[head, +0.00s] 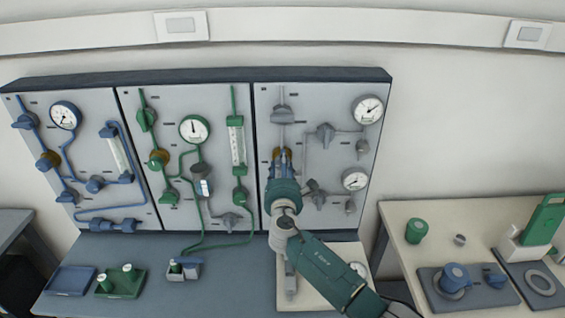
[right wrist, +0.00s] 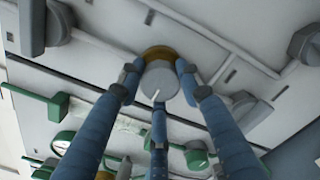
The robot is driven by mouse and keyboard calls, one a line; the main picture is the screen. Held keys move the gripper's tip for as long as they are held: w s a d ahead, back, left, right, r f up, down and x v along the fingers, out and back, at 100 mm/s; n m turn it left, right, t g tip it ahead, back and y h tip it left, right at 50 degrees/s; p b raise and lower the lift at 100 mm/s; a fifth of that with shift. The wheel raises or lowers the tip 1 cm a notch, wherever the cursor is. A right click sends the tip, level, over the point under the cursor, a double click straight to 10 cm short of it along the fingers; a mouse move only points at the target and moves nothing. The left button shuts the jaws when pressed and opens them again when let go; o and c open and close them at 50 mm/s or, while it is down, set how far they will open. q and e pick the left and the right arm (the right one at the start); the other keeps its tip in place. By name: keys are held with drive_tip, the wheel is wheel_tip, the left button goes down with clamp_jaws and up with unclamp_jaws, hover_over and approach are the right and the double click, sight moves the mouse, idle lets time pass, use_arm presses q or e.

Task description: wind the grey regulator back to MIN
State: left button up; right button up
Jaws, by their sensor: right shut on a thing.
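The grey regulator (right wrist: 160,82) is a round knob with a brass collar and a short white mark on its face, fixed to the right panel. In the right wrist view the blue fingers of my right gripper (right wrist: 158,78) are around it, one at each side and one below. In the head view my right gripper (head: 283,163) is at the left part of the right panel and mostly hides the regulator. I cannot read a MIN mark. A white dial gauge (head: 368,109) sits at the panel's upper right, with another gauge (head: 355,180) below it. My left gripper is not in view.
Grey valve handles (head: 325,133) and pipes are close to the right of my gripper. The green-piped panel (head: 215,120) and blue-piped panel (head: 85,110) stand to the left. Below are a blue tray (head: 72,281) and a green tray (head: 125,291). A side table (head: 400,250) stands at right.

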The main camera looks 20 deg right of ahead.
drive_tip(key=shift+s+a+f+n, duration=0.1)
drive_tip(key=shift+a+f+n, duration=0.05)
drive_tip(key=shift+f+n, duration=0.2)
drive_tip(key=o, duration=1.1)
drive_tip(key=shift+o, duration=0.2)
drive_tip(key=shift+r, duration=0.15)
drive_tip(key=v, duration=1.2)
